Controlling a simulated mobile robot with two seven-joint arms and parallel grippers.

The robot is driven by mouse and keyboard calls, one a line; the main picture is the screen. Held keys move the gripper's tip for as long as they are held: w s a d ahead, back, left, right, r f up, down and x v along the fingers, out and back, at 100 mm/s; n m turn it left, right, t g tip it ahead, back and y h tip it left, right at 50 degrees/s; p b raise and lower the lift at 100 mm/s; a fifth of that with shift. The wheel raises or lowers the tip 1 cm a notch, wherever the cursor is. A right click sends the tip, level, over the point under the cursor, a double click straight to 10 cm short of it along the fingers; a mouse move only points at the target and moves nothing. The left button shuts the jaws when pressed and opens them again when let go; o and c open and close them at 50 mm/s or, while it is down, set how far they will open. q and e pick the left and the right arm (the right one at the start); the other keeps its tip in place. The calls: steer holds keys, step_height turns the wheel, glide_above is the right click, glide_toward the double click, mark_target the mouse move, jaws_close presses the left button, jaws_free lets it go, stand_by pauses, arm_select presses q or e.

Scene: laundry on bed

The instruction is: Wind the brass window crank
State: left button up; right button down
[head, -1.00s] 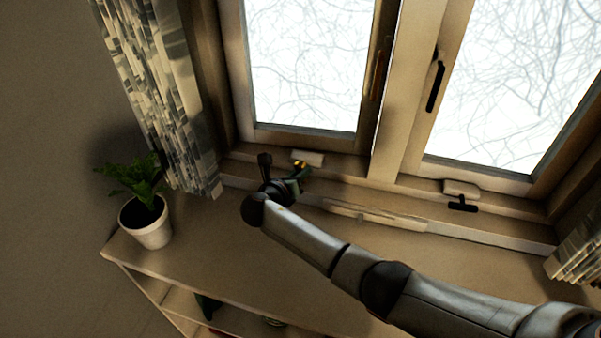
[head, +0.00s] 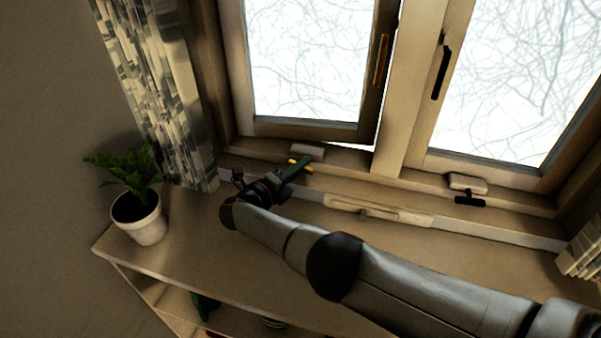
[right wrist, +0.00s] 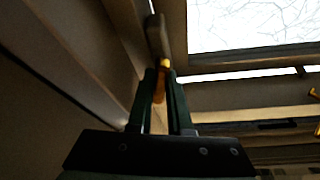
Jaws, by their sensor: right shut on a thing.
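The brass crank (head: 306,168) sits under the crank housing (head: 307,151) at the foot of the left window sash (head: 300,130). My right gripper (head: 297,168) is shut on the crank; its dark green fingers hide part of it in the head view. In the right wrist view the brass handle (right wrist: 160,84) lies between the two fingers of the right gripper (right wrist: 162,78). The left sash stands slightly open, with a bright gap along its lower right edge. My left gripper is not in view.
A potted plant (head: 139,217) stands at the left end of the sill shelf (head: 190,240), beside a patterned curtain (head: 165,100). The right window has a dark crank (head: 469,199). A pale wooden piece (head: 375,210) lies along the sill.

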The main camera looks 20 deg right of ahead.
steer(key=shift+n+h+b, duration=0.5)
steer(key=shift+n+b, duration=0.5)
steer(key=shift+n, duration=0.3)
steer(key=c, duration=0.8)
jaws_free()
steer(key=shift+c, duration=0.2)
